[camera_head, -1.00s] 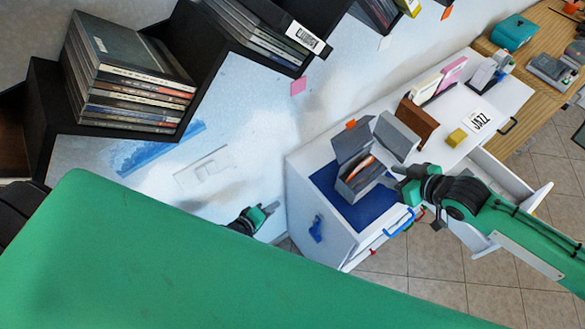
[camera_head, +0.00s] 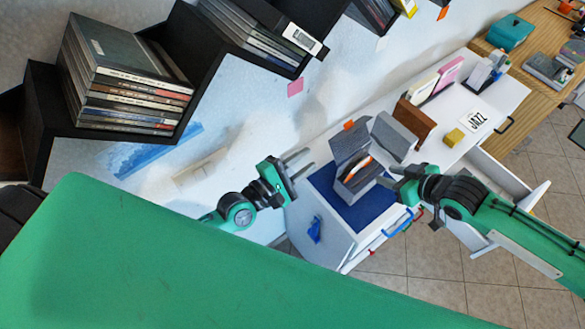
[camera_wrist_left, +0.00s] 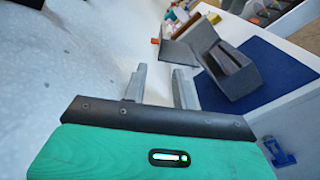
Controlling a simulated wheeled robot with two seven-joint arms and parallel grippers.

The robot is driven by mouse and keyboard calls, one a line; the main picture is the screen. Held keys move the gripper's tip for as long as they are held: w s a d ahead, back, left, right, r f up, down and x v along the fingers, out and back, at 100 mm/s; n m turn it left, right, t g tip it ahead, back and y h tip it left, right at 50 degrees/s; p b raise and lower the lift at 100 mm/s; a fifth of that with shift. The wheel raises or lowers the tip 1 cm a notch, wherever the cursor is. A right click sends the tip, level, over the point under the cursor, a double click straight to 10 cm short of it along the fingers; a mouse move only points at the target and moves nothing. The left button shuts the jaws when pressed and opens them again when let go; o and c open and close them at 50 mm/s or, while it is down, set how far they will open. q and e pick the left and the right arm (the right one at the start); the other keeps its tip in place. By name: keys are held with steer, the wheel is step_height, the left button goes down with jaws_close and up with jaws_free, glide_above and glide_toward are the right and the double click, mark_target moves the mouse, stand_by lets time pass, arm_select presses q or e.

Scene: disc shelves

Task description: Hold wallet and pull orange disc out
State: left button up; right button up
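The wallet is an open grey box-like case (camera_head: 352,140) standing on a blue mat (camera_head: 363,212) on the white cabinet. The orange disc (camera_head: 357,168) shows as a thin orange edge inside it. In the left wrist view the wallet (camera_wrist_left: 237,82) is ahead and to the right, its slots facing up; I cannot make out the orange disc there. My left gripper (camera_head: 299,164) is open and empty, left of the wallet and apart from it; its fingers also show in the left wrist view (camera_wrist_left: 160,88). My right gripper (camera_head: 388,177) is close to the wallet's right side; whether it touches cannot be told.
A grey box (camera_head: 396,136) and a brown holder (camera_head: 413,118) stand behind the wallet. A yellow block (camera_head: 454,138) and a JAZZ card (camera_head: 478,121) lie further right. A blue hook (camera_head: 315,229) is on the cabinet's side. Black shelves with disc cases (camera_head: 130,85) fill the upper left.

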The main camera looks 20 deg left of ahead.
mark_target(332, 142)
arm_select(q)
steer(key=x, duration=1)
jaws_close()
stand_by(0.8)
